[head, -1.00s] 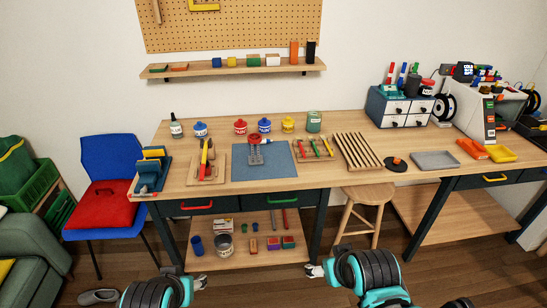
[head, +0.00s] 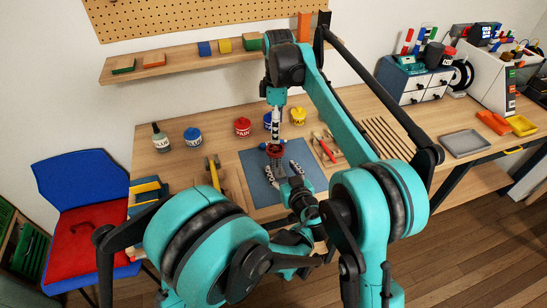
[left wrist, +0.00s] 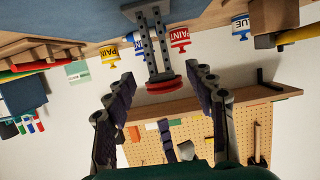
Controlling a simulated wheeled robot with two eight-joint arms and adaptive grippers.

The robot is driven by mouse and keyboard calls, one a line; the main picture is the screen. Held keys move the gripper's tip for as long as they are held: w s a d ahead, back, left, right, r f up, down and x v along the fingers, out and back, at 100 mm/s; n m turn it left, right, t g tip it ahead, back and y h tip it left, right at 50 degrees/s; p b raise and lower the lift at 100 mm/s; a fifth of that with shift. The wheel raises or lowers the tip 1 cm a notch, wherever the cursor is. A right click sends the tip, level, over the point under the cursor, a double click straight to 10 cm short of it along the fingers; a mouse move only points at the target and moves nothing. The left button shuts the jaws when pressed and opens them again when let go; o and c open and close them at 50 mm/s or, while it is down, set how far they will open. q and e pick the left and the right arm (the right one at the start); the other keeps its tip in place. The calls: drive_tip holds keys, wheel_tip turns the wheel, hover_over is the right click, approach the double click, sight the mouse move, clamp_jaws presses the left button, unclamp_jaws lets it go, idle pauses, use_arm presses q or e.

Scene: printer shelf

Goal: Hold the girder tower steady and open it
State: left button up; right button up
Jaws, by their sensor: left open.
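The girder tower (head: 276,151) stands on the blue mat (head: 258,187), its red top showing in the head view and its lower part partly hidden by my arms. In the left wrist view, turned upside down, the tower (left wrist: 152,42) shows grey perforated girders and a red disc at its top. My left gripper (head: 280,166) is open, its fingers on either side of the tower; in the left wrist view the gripper (left wrist: 160,72) shows a gap between each finger and the tower. My right gripper (head: 277,128) points down just above the red top; its finger state is unclear.
Paint pots, including a red one (head: 243,127) and a yellow one (head: 298,116), stand behind the mat. A hammer (head: 213,172) is to the left and a slatted rack (head: 385,138) to the right. A wall shelf (head: 180,63) is behind.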

sight(277, 161)
use_arm(q)
drive_tip(key=x, duration=0.8)
drive_tip(key=shift+d, duration=0.1)
clamp_jaws()
